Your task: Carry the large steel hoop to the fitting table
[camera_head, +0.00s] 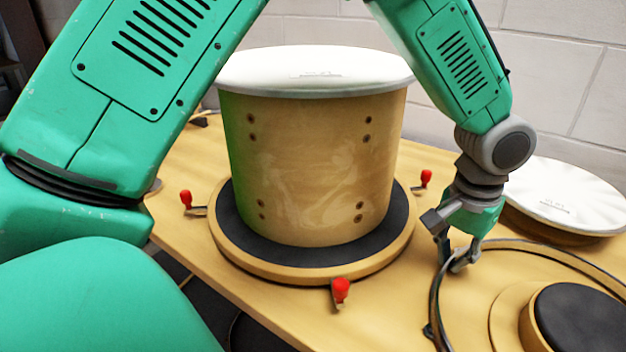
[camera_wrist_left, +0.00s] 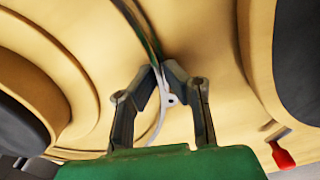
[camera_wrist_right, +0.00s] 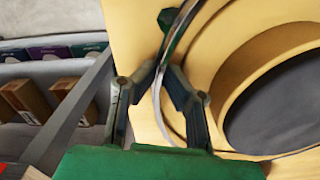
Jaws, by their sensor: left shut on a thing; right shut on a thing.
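The large steel hoop (camera_head: 434,305) is a thin dark metal ring at the lower right of the head view, cut off by the frame edge. My left gripper (camera_head: 456,262) is shut on its rim on the side nearer the drum. The left wrist view shows this hoop (camera_wrist_left: 146,32) between the left fingers (camera_wrist_left: 164,78). My right gripper (camera_wrist_right: 160,78) is outside the head view; its wrist view shows it shut on the hoop (camera_wrist_right: 182,35). The wooden table (camera_head: 270,310) lies below. I cannot tell how far the hoop is above it.
A wooden drum shell (camera_head: 310,165) with a white head (camera_head: 315,70) stands on a round base (camera_head: 290,270) with red-knobbed clamps (camera_head: 341,290). A dark round pad (camera_head: 585,318) is at lower right, a white drumhead (camera_head: 570,192) behind.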

